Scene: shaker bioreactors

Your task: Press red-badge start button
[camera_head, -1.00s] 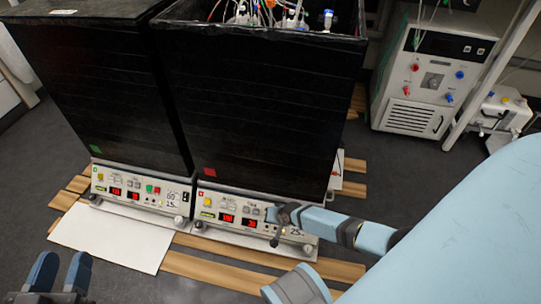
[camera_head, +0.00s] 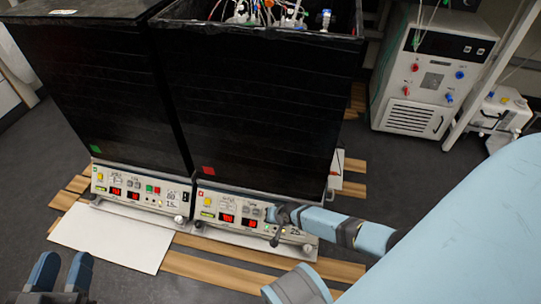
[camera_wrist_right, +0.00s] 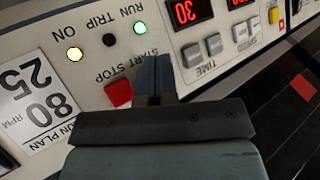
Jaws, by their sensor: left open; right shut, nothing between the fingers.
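The shaker with the red badge (camera_head: 208,171) is the right one of two black-boxed units. Its control panel (camera_head: 236,224) has lit red displays. My right gripper (camera_head: 277,222) is at the right part of this panel. In the right wrist view its shut fingers (camera_wrist_right: 154,62) lie over the panel under the START STOP label. A red button (camera_wrist_right: 119,93) shows just left of the fingers. The start button is not visible; the fingers cover the spot beside the red one. Whether they touch it I cannot tell. My left gripper (camera_head: 62,274) is open and empty at the lower left.
The left shaker has a green badge (camera_head: 95,149) and a similar panel (camera_head: 138,190). A white chiller unit (camera_head: 424,85) stands at the back right.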

